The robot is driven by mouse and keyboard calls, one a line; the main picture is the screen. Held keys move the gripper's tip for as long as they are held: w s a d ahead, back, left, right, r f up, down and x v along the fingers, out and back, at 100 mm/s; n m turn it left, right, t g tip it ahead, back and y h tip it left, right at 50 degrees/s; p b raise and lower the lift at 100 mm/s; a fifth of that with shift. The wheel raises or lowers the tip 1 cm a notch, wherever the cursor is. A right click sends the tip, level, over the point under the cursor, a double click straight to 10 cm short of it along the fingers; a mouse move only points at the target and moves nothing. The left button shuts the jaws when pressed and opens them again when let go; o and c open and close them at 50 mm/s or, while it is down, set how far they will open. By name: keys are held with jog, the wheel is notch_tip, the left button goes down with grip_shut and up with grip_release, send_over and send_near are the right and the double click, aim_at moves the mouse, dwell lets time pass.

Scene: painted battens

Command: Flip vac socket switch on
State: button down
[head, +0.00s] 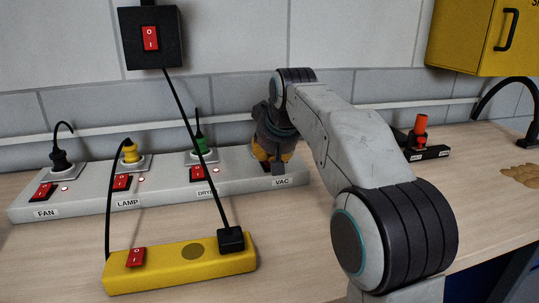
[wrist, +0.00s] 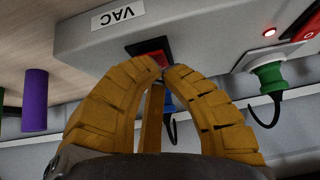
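The VAC socket is at the right end of the long grey power strip (head: 100,196), above its VAC label (head: 281,181). In the head view my gripper (head: 273,167) covers its switch and plug. In the wrist view the red VAC switch (wrist: 150,48) shows in its dark frame just beyond my fingertips, with the VAC label (wrist: 117,14) upside down beside it. My yellow fingers (wrist: 162,69) curve together and their tips meet, with nothing seen between them. I cannot tell whether the tips touch the switch. A blue plug (wrist: 168,103) shows partly behind the fingers. No VAC lamp is visible.
FAN (head: 43,191), LAMP (head: 121,182) and DRYER (head: 197,173) switches sit along the strip to the left, with lit lamps beside FAN and LAMP. A yellow power strip (head: 180,268) lies in front. A black switch box (head: 151,38) is on the wall.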

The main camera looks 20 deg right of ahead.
jog(key=shift+s+f, duration=0.2)
jog(key=shift+f, duration=0.3)
jog(key=shift+w+r+p, duration=0.15)
jog(key=shift+w+p, duration=0.05)
jog(key=shift+p, duration=0.1)
jog(key=shift+w+r+p, duration=0.25)
jog(key=shift+w+p, duration=0.3)
jog(key=shift+p, duration=0.15)
jog(key=shift+r+p, duration=0.75)
jog(key=r+p, duration=0.3)
jog(key=shift+s, duration=0.25)
jog(key=s+r, duration=0.5)
jog(key=s, duration=0.3)
jog(key=shift+r+p, duration=0.3)
jog(key=shift+p, duration=0.05)
